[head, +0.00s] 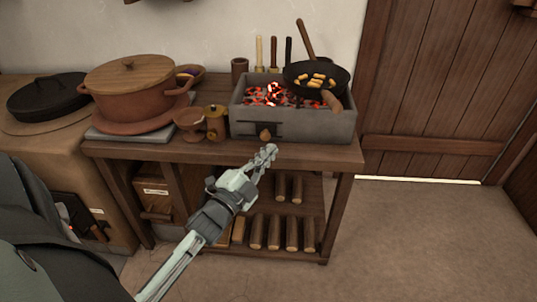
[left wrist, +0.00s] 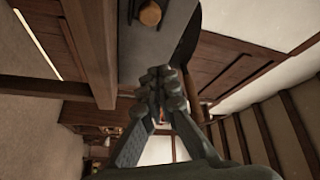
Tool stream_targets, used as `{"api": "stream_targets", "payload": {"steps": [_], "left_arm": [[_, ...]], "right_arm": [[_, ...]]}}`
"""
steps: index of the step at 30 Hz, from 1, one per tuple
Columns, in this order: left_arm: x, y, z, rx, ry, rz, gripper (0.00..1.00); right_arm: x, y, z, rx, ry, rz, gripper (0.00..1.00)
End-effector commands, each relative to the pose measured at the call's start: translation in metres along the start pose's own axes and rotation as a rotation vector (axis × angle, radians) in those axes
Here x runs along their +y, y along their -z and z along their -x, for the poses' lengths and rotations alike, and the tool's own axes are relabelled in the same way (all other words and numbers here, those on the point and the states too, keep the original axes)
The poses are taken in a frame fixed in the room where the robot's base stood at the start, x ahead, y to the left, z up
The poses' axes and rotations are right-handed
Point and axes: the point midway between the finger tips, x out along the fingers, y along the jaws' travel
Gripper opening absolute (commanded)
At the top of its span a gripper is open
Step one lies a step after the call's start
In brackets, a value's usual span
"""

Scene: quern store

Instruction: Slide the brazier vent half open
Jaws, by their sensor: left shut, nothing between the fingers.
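The brazier (head: 330,122) is a grey box of glowing coals on the wooden table. On its front is the vent, a dark slot or rail with a round wooden knob (head: 264,134). The knob also shows in the left wrist view (left wrist: 150,14), near the top edge. My left gripper (head: 270,150) is shut and empty, just in front of the brazier, slightly below and right of the knob. In the left wrist view its fingertips (left wrist: 161,75) are together, and a gap shows between them and the knob. My right gripper is in neither view.
A black pan (head: 316,78) with food sits on the brazier's right end. A small brass-coloured jar (head: 216,122), a clay cup (head: 189,122) and a lidded clay pot (head: 128,100) stand to the left. Logs (head: 275,232) lie on the shelf below. The floor at right is clear.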

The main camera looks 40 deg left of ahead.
Motion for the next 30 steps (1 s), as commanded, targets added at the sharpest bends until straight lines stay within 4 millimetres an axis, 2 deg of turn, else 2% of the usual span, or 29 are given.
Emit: {"api": "stream_targets", "payload": {"steps": [3,9,12,18,30], "left_arm": [[-0.002,0.001,-0.029,0.003,0.003,0.001,0.00],[-0.002,0.001,-0.070,0.002,0.002,0.003,0.00],[0.001,-0.018,-0.062,-0.003,-0.004,0.000,0.00],[0.001,-0.035,-0.055,0.000,-0.001,0.003,0.00],[0.000,-0.038,-0.054,0.000,0.000,0.004,0.00]], "right_arm": [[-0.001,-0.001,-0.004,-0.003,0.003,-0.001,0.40],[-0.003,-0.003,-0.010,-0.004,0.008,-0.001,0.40],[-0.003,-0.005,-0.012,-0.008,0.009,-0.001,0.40],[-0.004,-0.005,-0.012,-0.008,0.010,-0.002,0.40],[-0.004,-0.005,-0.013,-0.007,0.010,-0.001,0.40]]}}
